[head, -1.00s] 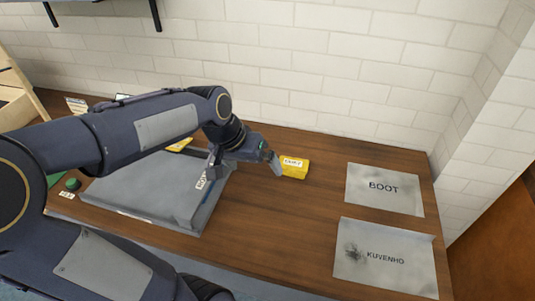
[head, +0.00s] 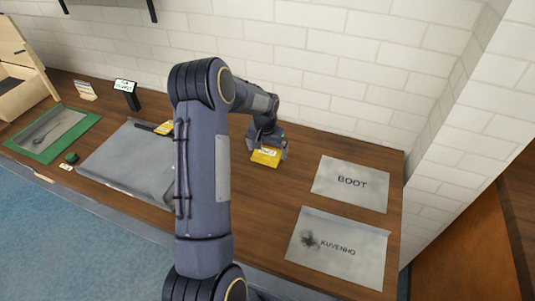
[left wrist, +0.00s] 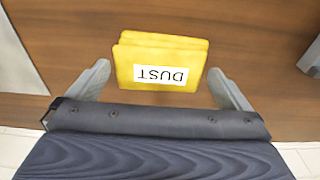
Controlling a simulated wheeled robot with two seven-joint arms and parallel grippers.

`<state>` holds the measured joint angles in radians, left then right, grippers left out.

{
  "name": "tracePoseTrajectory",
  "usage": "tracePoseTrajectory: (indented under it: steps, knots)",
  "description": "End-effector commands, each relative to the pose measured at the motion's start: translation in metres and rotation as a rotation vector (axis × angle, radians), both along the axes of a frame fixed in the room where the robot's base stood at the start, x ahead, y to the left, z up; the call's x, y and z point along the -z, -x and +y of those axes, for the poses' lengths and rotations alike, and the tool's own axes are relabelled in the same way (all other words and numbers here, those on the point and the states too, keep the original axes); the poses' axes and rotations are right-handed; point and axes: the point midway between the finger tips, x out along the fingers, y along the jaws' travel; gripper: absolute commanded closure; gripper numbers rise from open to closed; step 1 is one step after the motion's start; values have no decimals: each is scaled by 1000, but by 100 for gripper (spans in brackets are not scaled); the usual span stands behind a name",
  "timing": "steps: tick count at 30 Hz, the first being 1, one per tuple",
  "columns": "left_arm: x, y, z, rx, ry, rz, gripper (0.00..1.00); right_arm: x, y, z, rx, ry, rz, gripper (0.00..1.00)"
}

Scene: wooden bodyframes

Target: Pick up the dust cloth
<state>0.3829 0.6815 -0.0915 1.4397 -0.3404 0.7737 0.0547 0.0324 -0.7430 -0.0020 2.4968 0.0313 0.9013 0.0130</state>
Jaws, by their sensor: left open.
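The dust cloth (head: 265,158) is a yellow folded block lying on the wooden table, left of the BOOT sheet. In the left wrist view the cloth (left wrist: 160,58) carries a white label reading DUST, seen upside down. My left gripper (head: 267,147) is open over the cloth in the head view. In the left wrist view its two fingers (left wrist: 160,75) stand on either side of the cloth, with a gap visible at each side. I cannot tell how far above the table the fingertips are. My right gripper is not in view.
Sheets marked BOOT (head: 350,183) and KUVENHO (head: 337,247) lie to the right. A grey mat (head: 125,160) lies left, partly hidden by my arm, with another yellow item (head: 163,128) at its back. A green-edged mat (head: 87,124) is farther left. A brick wall (head: 330,60) stands behind.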

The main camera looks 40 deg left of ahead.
Motion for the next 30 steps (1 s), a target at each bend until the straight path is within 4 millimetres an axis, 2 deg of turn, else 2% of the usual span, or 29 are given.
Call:
tracePoseTrajectory:
  steps: [5,13,20,30]
  knots:
    - [20,-2,1,-1,0,1,0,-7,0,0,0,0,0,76]
    - [23,-3,1,-2,0,-2,0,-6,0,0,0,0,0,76]
    - [23,-3,1,-1,0,-1,30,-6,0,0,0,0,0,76]
    - [19,-3,1,-1,0,-2,32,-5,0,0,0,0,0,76]
